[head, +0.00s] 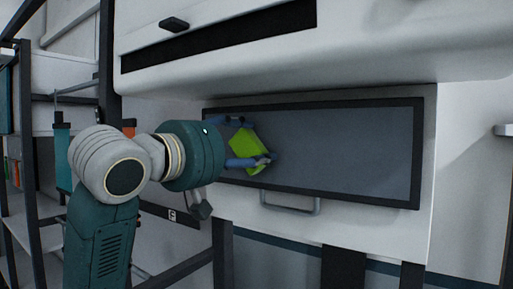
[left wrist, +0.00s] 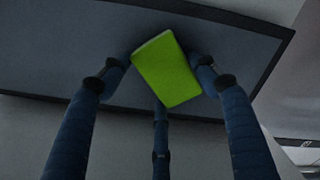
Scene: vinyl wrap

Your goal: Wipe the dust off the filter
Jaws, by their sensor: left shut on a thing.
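The filter (head: 340,150) is a wide grey panel in a black frame, set in the white machine front. It also fills the upper part of the left wrist view (left wrist: 60,55). My left gripper (head: 257,145) is in front of the filter's left part, its blue fingers shut on a bright green rectangular cloth or sponge (head: 246,144). The green piece also shows between the fingertips in the left wrist view (left wrist: 167,70). It is close to the panel; I cannot tell if it touches. I cannot make out dust on the grey surface. My right gripper is not in view.
A metal handle (head: 290,204) sits below the filter's frame. The white machine housing (head: 400,45) overhangs above it. A dark shelf rack (head: 35,160) with several items stands at the left. The area before the filter's right part is clear.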

